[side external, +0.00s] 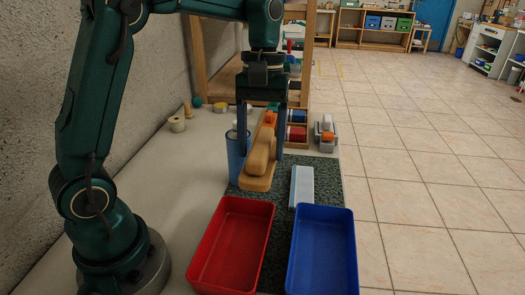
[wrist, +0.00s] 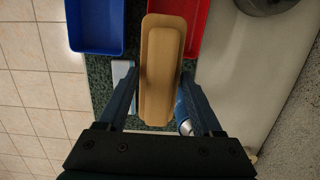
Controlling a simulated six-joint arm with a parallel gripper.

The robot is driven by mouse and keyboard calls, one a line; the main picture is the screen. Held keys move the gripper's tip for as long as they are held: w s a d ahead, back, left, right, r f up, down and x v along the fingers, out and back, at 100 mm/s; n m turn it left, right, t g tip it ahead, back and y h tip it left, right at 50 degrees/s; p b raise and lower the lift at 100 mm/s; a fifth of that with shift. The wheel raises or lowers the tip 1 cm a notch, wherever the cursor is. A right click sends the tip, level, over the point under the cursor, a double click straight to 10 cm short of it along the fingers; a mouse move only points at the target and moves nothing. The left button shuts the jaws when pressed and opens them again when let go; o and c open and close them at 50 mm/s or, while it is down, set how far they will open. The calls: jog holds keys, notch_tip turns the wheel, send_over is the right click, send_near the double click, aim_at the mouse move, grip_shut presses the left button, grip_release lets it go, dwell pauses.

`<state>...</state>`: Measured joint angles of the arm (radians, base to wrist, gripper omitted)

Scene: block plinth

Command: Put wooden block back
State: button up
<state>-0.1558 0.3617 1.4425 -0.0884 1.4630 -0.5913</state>
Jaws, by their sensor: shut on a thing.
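A red tray (side external: 233,240) and a blue tray (side external: 323,250) stand side by side in front. The grey table at left has free room.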

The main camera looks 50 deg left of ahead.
jog(key=s+a+f, duration=0.5)
jog(key=s+a, duration=0.4)
jog(key=s, duration=0.2)
jog(key=shift+w+f, duration=0.2)
jog(key=shift+f, duration=3.75)
jog(key=shift+f, duration=0.1)
jog(key=o, duration=1.2)
